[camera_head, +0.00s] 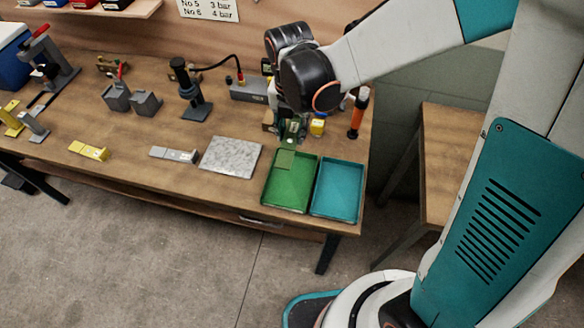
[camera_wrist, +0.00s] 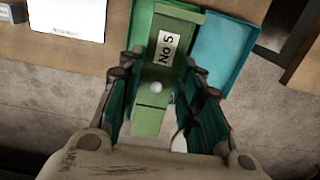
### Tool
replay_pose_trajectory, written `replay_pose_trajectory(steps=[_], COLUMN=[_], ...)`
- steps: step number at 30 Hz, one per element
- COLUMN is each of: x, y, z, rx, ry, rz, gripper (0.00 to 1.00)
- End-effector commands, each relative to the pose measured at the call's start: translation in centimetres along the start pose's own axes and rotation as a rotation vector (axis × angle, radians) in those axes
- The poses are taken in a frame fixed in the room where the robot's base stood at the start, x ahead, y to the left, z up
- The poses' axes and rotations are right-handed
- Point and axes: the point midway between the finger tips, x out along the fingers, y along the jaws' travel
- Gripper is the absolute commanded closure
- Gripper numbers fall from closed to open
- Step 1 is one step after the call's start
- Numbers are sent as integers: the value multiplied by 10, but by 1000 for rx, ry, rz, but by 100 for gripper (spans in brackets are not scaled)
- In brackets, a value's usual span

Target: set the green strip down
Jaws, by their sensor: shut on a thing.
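The green strip (camera_wrist: 158,70) carries a white "No 5" label and a small pale round spot. My gripper (camera_wrist: 160,95) is shut on it, with a dark teal finger on each side. In the head view my gripper (camera_head: 291,131) points down at the back end of the green tray (camera_head: 289,188), and the strip (camera_head: 285,160) shows below it over that end of the tray. I cannot tell whether the strip touches the tray. The tray's floor otherwise looks empty.
A teal tray (camera_head: 337,190) stands right beside the green one. A grey speckled plate (camera_head: 230,157) lies to the left. Behind my gripper are a yellow block (camera_head: 317,127) and an orange-handled tool (camera_head: 358,113). The bench's front edge runs close before the trays.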

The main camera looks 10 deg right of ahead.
Motion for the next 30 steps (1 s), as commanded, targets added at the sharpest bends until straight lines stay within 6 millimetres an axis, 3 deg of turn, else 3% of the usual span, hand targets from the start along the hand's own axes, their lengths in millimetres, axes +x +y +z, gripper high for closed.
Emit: replay_pose_trajectory(steps=[18,22,30], x=[131,147,160], y=[0,0,0], z=[-7,-8,-8], rx=[-1,-1,0], ry=[0,0,0], rz=[0,0,0], gripper=[96,96,96])
